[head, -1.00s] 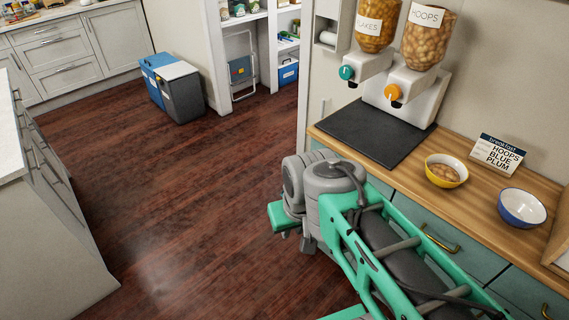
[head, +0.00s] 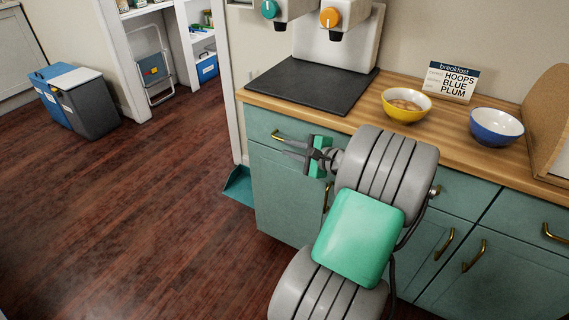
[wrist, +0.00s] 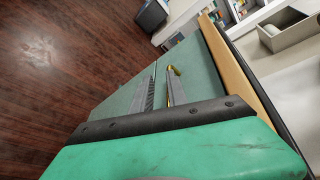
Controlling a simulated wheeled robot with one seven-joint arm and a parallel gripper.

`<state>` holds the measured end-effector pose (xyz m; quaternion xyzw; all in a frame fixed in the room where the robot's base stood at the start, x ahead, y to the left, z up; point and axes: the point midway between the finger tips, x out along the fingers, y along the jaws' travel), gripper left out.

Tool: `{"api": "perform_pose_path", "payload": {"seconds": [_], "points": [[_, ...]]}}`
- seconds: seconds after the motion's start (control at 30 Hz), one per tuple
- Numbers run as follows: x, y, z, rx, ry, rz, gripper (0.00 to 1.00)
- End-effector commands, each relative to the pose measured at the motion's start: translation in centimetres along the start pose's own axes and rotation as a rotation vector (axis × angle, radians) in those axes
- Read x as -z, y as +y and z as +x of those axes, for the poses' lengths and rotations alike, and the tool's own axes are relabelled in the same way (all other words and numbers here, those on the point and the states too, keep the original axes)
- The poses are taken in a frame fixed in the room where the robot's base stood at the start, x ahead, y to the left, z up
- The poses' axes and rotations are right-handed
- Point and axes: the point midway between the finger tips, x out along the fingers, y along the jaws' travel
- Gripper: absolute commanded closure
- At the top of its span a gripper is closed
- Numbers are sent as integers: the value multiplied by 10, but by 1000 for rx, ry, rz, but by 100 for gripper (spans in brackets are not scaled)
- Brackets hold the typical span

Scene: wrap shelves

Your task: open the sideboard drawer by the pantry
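The sideboard drawer by the pantry (head: 262,122) is the leftmost teal front under the wooden top, and it looks shut. Its brass handle (head: 279,135) shows just at my fingertips. My gripper (head: 287,147) points left along the drawer front, its two grey fingers apart. In the wrist view my gripper (wrist: 159,88) is open, and the brass handle (wrist: 171,70) shows along the inner side and tip of the right finger. I cannot tell whether the finger touches it. My arm hides part of the drawer's right side.
On the wooden worktop (head: 365,117) are a black mat (head: 312,88), a yellow bowl (head: 405,113), a blue bowl (head: 495,134) and a breakfast sign (head: 450,82). A teal dustpan-like thing (head: 239,185) stands by the sideboard's left end.

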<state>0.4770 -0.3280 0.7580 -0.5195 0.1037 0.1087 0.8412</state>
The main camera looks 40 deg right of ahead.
Motion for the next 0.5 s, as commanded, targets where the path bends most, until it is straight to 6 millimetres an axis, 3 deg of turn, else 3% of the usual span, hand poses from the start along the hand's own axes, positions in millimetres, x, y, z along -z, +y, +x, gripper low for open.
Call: {"api": "perform_pose_path", "payload": {"seconds": [0.03,0.17,0.5], "points": [[19,3,-8,48,8,55,81],[28,-5,-10,95,6,108,81],[27,-11,50,90,6,103,81]]}}
